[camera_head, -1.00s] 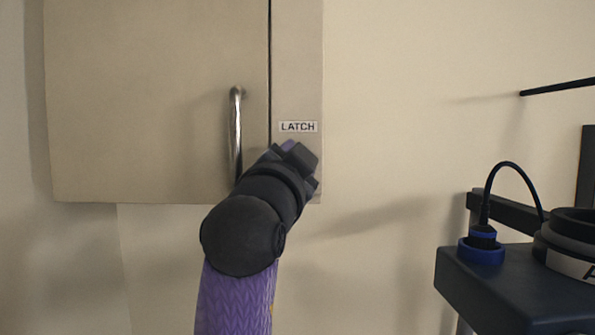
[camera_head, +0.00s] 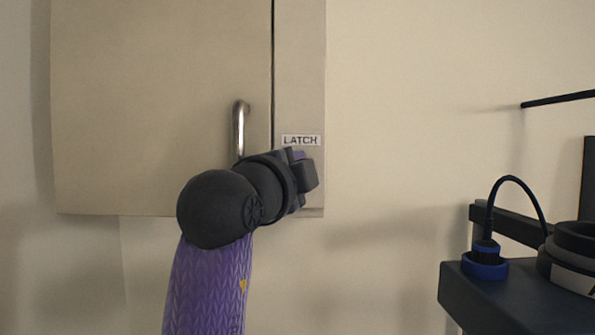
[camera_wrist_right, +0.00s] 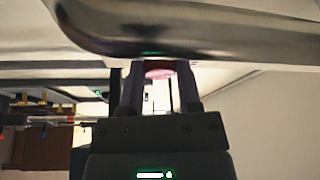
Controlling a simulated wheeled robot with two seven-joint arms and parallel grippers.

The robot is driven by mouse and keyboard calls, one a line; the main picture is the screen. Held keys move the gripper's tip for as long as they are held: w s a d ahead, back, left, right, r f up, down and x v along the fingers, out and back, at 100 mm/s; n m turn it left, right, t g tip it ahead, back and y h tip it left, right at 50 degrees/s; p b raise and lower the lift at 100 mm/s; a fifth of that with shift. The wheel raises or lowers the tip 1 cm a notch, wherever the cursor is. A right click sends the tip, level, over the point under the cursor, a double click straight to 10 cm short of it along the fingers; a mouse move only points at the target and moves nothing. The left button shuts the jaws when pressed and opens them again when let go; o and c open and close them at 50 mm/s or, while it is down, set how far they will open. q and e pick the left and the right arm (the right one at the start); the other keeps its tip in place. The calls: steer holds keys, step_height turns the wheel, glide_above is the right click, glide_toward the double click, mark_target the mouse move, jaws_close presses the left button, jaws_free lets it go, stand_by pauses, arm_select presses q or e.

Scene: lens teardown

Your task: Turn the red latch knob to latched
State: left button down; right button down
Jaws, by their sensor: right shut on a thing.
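The red latch knob (camera_wrist_right: 159,71) shows as a small reddish-pink patch between the fingertips in the right wrist view. My right gripper (camera_wrist_right: 160,77) is shut on it, with one finger on each side. In the head view my right gripper (camera_head: 303,170) is at the narrow panel just under the LATCH label (camera_head: 300,140), and it hides the knob there. The knob's turn angle cannot be read. My left gripper is not in view.
The cabinet door (camera_head: 160,100) is closed, with a vertical metal handle (camera_head: 239,130) just left of the latch. This handle crosses the top of the right wrist view (camera_wrist_right: 200,30). A dark stand (camera_head: 510,295) with a cable is at the lower right. The wall between is clear.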

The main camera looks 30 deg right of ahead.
stand_by(0.4)
steer(key=shift+c, duration=1.4)
jaws_free()
steer(key=shift+s+a, duration=0.1)
steer(key=b+v, duration=0.4)
steer(key=v, duration=0.5)
steer(key=shift+s+a, duration=0.15)
steer(key=shift+a, duration=0.2)
